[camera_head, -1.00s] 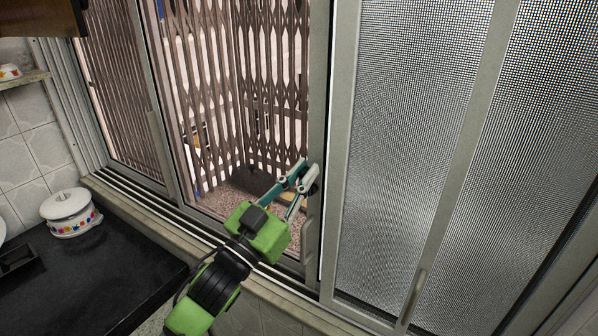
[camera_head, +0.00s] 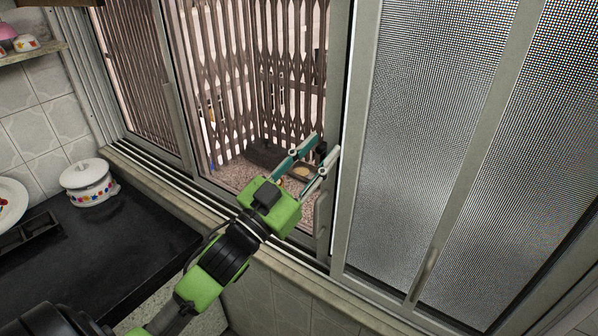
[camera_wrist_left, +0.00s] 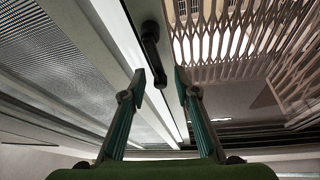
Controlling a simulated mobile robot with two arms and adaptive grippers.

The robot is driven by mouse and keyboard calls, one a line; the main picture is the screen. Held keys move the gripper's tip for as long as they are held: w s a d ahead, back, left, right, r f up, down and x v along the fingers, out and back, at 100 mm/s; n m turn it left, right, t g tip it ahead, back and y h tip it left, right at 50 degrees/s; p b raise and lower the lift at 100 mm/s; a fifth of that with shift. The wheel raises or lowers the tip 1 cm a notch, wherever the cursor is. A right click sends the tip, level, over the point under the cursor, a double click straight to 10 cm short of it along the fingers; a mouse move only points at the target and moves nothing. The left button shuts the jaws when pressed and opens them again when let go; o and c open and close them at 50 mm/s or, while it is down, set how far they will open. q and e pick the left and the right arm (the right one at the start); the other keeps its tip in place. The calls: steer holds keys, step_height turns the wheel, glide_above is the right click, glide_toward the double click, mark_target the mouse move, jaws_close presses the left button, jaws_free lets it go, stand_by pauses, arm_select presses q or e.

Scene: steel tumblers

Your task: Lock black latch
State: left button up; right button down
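The black latch (camera_wrist_left: 150,45) is a dark lever on the grey window frame. In the left wrist view it shows at top centre, beyond my fingertips. In the head view it is a small dark shape (camera_head: 321,148) by the fingertips, partly hidden. My left gripper (camera_head: 323,145) reaches in from the left, up to the vertical window frame. In the left wrist view the gripper (camera_wrist_left: 161,84) is open, with a gap between its teal fingers and nothing held. I cannot tell whether a finger touches the latch. My right gripper is in neither view.
Mesh-patterned window panels (camera_head: 425,130) stand to the right. A folding metal grille (camera_head: 245,80) is behind the glass at left. A white lidded pot (camera_head: 88,182) sits on the black counter (camera_head: 100,245). A pull handle (camera_head: 422,275) is on the right panel.

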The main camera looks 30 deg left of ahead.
arm_select(q)
steer(key=v, duration=1.1)
steer(key=shift+s, duration=0.15)
steer(key=shift+a+f, duration=0.1)
steer(key=shift+f, duration=0.05)
